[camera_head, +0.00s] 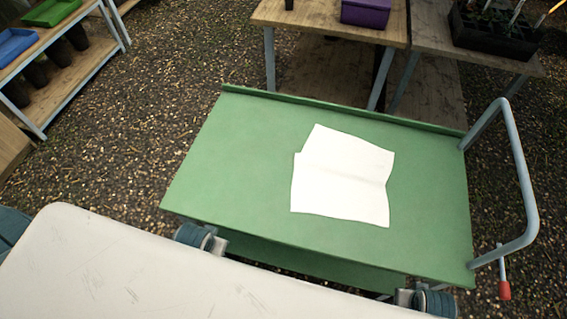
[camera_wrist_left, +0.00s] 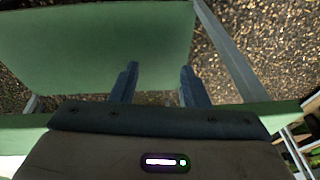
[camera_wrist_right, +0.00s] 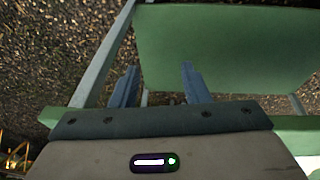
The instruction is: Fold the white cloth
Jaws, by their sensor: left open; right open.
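The white cloth (camera_head: 343,180) lies on the green top of a cart (camera_head: 240,150), right of its middle in the head view. It looks flat, with a crease across it and slightly uneven edges. I cannot tell whether it is one layer or more. My left gripper (camera_wrist_left: 158,80) is open and empty in the left wrist view. My right gripper (camera_wrist_right: 159,80) is open and empty in the right wrist view. Neither gripper's fingers show in the head view, and the cloth does not clearly show between the fingers in either wrist view.
The cart has a raised far lip and a grey tube handle (camera_head: 526,190) on its right. Wooden tables (camera_head: 330,22) with a purple box (camera_head: 366,12) and a dark plant tray (camera_head: 490,35) stand behind. A shelf (camera_head: 65,75) stands far left. The cart top's left half is clear.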

